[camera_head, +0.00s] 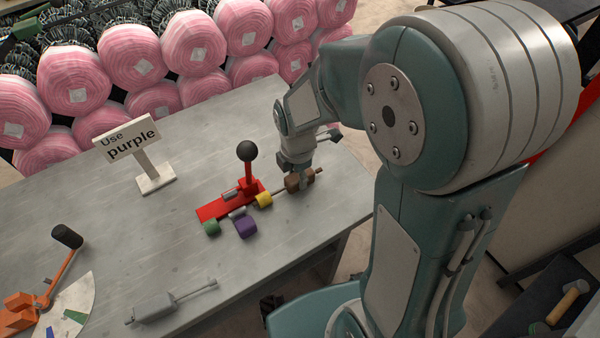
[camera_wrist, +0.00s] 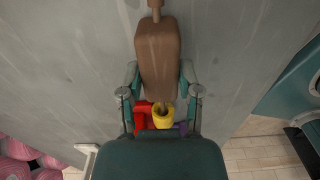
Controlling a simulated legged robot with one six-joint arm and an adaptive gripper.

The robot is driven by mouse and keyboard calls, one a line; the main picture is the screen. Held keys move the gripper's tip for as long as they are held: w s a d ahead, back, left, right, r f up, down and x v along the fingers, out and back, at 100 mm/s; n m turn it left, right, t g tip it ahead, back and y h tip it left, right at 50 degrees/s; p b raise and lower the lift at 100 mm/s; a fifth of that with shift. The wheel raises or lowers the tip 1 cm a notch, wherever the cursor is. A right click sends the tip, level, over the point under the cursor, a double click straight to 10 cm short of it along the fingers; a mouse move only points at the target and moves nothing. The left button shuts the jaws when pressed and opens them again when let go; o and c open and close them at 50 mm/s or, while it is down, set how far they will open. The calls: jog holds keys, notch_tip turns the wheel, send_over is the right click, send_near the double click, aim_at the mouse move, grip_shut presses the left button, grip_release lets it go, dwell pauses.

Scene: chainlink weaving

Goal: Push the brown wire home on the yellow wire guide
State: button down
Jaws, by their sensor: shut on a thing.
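The brown wire (camera_head: 299,181) has a thick brown block with a thin rod out of each end. My gripper (camera_head: 293,172) is shut on the block, just above the table. In the wrist view the block (camera_wrist: 157,55) lies between the fingers (camera_wrist: 160,92). The yellow wire guide (camera_head: 264,200) is a short yellow cylinder on the red fixture. It also shows in the wrist view (camera_wrist: 163,119). The rod's near end meets the guide's opening. How deep it sits is hidden. A gap remains visible between block and guide.
The red fixture (camera_head: 213,210) bears a black-knobbed lever (camera_head: 247,152), with green (camera_head: 211,228) and purple (camera_head: 245,227) guides beside it. A "Use purple" sign (camera_head: 127,139) stands behind. A grey tool (camera_head: 155,307) and an orange lever device (camera_head: 20,312) lie left. Pink rolls line the back.

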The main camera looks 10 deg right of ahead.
jog(key=shift+s+a, duration=0.2)
jog(key=shift+a, duration=0.4)
jog(key=shift+s+a, duration=0.15)
jog(key=shift+a, duration=0.4)
jog(key=shift+c, duration=1)
grip_release()
notch_tip(320, 180, up, 12)
jog(key=s+d+r+m+t, duration=0.2)
jog(key=s+m, duration=0.4)
jog(key=m, duration=0.4)
jog(key=s+d+r+m+t, duration=0.3)
jog(key=s+d+r+m, duration=0.1)
jog(key=m, duration=0.7)
jog(key=shift+s+d+r+m+t, duration=0.35)
jog(key=shift+s+d, duration=0.35)
jog(key=shift+s, duration=0.15)
